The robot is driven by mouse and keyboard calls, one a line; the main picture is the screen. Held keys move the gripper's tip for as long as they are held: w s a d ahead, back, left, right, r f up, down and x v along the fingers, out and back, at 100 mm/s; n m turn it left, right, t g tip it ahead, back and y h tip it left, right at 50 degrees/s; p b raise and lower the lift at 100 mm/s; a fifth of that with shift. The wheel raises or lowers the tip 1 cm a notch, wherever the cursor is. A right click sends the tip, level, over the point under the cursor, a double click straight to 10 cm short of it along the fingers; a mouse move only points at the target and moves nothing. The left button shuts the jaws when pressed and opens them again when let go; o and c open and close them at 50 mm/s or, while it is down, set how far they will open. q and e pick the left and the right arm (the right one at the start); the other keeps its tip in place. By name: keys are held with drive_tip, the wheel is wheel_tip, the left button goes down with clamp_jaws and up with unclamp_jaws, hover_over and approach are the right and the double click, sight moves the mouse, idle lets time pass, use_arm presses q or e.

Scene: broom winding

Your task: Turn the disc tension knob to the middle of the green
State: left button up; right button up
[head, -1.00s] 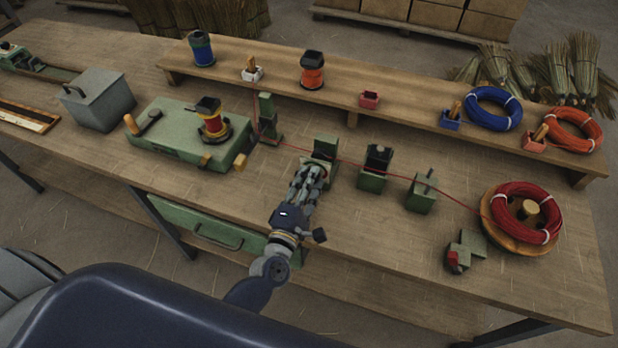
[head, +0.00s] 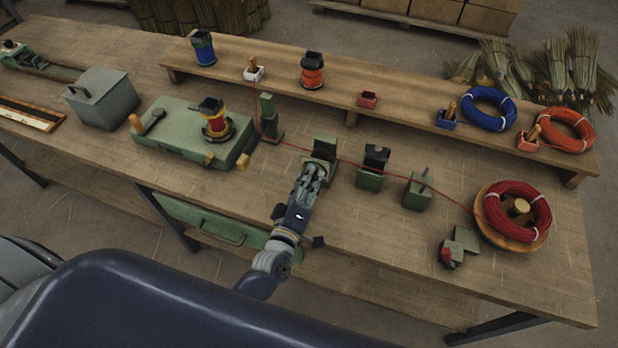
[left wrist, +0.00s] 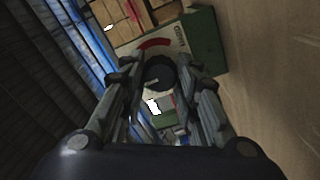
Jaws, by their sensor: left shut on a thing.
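The green disc tension unit (head: 325,147) stands mid-bench on the red wire's line. My left gripper (head: 314,172) reaches its near side from the front. In the left wrist view the dark round knob (left wrist: 158,76) sits between the fingers of the left gripper (left wrist: 160,82), which is shut on it. Behind the knob is a pale dial face (left wrist: 178,34) with a red arc (left wrist: 155,43) and some lettering, on the green housing (left wrist: 204,40). The dial's green part and the knob's pointer cannot be made out clearly. My right gripper is not in view.
Green blocks (head: 371,168) and (head: 418,192) stand to the right, then the red wire coil (head: 518,208) on its wooden disc. The green winder (head: 178,136) with a red spool is left. A raised shelf (head: 420,116) runs behind. The bench front is mostly clear.

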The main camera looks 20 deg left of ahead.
use_arm(q)
drive_tip(key=shift+m, duration=0.3)
drive_tip(key=o, duration=1.1)
drive_tip(key=shift+s, duration=0.1)
drive_tip(key=s, duration=1.1)
drive_tip(key=shift+s+a, duration=0.2)
drive_tip(key=shift+s, duration=0.2)
